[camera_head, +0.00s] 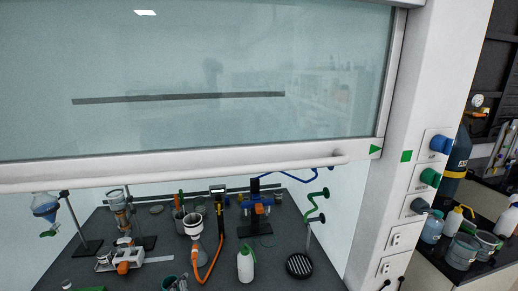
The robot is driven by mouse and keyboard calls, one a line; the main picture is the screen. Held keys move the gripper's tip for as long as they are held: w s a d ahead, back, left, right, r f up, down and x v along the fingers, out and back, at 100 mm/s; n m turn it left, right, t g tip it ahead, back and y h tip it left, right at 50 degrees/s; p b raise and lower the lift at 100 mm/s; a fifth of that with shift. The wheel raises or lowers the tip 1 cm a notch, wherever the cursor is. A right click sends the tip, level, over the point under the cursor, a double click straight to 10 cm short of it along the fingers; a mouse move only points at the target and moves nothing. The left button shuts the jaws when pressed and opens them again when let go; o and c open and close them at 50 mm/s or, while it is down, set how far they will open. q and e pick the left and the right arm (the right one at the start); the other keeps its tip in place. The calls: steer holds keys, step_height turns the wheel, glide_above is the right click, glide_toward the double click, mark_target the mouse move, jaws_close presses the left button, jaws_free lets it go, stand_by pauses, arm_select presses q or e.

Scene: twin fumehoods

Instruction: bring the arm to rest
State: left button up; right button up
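Neither of my arms nor grippers shows in the head view, so I cannot see how they are posed or whether they hold anything. A fumehood with a glass sash (230,60) fills most of the view. The sash's white bottom rail and handle bar (180,174) cross the picture. The sash is partly raised, with an opening below it onto the dark work surface (215,277).
On the surface stand a retort stand with a blue-filled funnel (45,207), a white spray bottle (245,264), a funnel flask with an orange hose (194,226) and a round black grille (299,265). Right of the white post (415,100), bottles and beakers (462,251) crowd a bench.

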arm_select(q)
steer(key=s+a+f+n+g+h, duration=0.1)
steer(key=s+f+n+g+h, duration=0.15)
steer(key=s+f, duration=0.35)
steer(key=s+a+f+n+g+h, duration=0.1)
steer(key=s+a+f+n+g, duration=0.2)
steer(key=s, duration=0.6)
steer(key=s+d+f+n+g+b, duration=0.1)
steer(key=s+f+b, duration=0.15)
steer(key=f, duration=1.65)
steer(key=s+d+f+g+b, duration=0.1)
steer(key=f+g+b, duration=0.15)
steer(key=f, duration=1.65)
steer(key=s+a+f+b, duration=0.2)
steer(key=s+f, duration=0.9)
steer(key=f, duration=0.1)
steer(key=s+a+f+b, duration=0.2)
steer(key=s+f+b, duration=0.1)
steer(key=s+f, duration=0.8)
step_height(320, 180, down, 2)
steer(key=shift+a+f+g, duration=0.1)
steer(key=shift+a+g, duration=0.2)
steer(key=shift+a, duration=0.05)
